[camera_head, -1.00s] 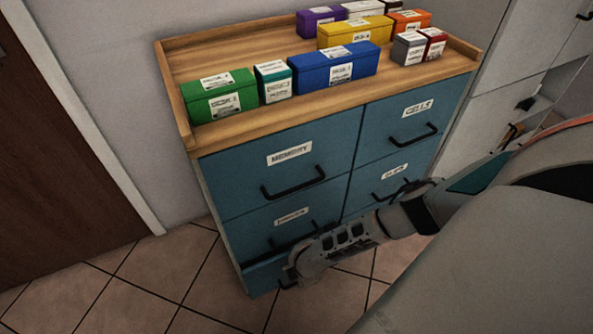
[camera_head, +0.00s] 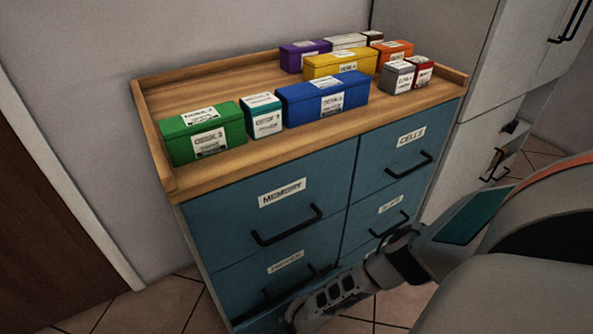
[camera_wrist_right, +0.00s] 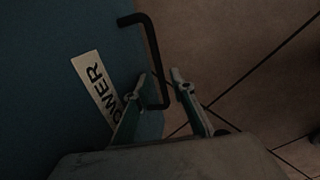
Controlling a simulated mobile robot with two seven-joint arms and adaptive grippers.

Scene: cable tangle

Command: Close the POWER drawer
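In the right wrist view, the POWER label (camera_wrist_right: 97,88) is on a blue-grey drawer front (camera_wrist_right: 45,80), partly covered by my gripper. A black bar handle (camera_wrist_right: 153,50) stands out from that front. My right gripper (camera_wrist_right: 160,78) has its two fingers apart, one on each side of the handle's lower part; contact cannot be told. In the head view, my right forearm (camera_head: 340,291) reaches down to the cabinet's lower left, and the gripper's fingers are not visible. The POWER label is not readable there, and how far the drawer stands out cannot be told. My left gripper is out of view.
The blue cabinet (camera_head: 228,225) has a wooden top (camera_head: 215,85) holding several coloured boxes. Drawers labelled MEMORY (camera_head: 282,193) and CELLS (camera_head: 411,136) look shut. A brown door (camera_head: 40,220) is at left, a pale cupboard (camera_head: 500,100) at right. Tiled floor (camera_wrist_right: 255,45) lies beside the handle.

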